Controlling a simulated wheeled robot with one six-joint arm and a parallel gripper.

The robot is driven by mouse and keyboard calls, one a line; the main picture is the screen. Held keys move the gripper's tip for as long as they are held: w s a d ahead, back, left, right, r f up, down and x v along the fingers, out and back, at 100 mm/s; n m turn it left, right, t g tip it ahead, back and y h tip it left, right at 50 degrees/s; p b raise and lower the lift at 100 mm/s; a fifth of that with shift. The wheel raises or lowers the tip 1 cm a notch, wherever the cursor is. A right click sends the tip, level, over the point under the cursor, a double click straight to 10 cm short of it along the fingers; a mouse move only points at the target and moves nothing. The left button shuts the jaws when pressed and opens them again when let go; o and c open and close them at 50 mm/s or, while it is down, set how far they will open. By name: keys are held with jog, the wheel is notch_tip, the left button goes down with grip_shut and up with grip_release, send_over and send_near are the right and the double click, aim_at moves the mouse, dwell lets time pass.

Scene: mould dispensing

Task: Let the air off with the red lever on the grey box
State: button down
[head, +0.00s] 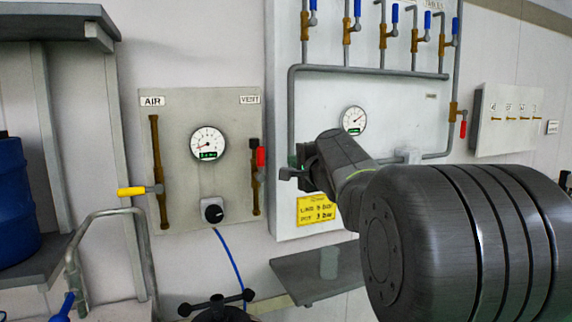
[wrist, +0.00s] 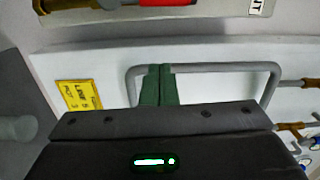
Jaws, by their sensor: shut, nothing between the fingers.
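The grey box (head: 185,110) hangs on the wall at left centre in the head view, with an AIR label at its left and a VENT label at its right. The red lever (head: 260,157) is on the brown pipe under VENT and stands about upright. In the wrist view the red lever (wrist: 166,3) shows at the top edge, partly cut off. My gripper (head: 284,173) is just right of the red lever in the head view, apart from it in the picture. Its green fingers (wrist: 158,72) are together and empty in the wrist view.
A yellow lever (head: 132,191) sticks out left on the AIR pipe. The box carries a round gauge (head: 209,143) and a black knob (head: 212,210). A white panel (head: 285,90) with pipes and a yellow sign (head: 316,208) is behind my arm. A grey shelf (head: 315,270) juts out below.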

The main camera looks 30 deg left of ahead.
jog(key=b+v, duration=0.1)
jog(key=v, duration=0.7)
jog(key=shift+s, duration=0.55)
jog(key=shift+a+r, duration=0.15)
jog(key=shift+r, duration=0.05)
jog(key=p+x, duration=0.2)
jog(key=x, duration=0.6)
notch_tip(320, 180, down, 6)
jog(key=w+a+m+t+p, duration=0.1)
jog(key=a+m+p, duration=0.1)
jog(key=m+p, duration=1.1)
jog(key=m, duration=0.2)
jog(key=shift+w+a+f+m, duration=0.2)
jog(key=shift+a+m, duration=0.05)
jog(key=shift+m, duration=0.15)
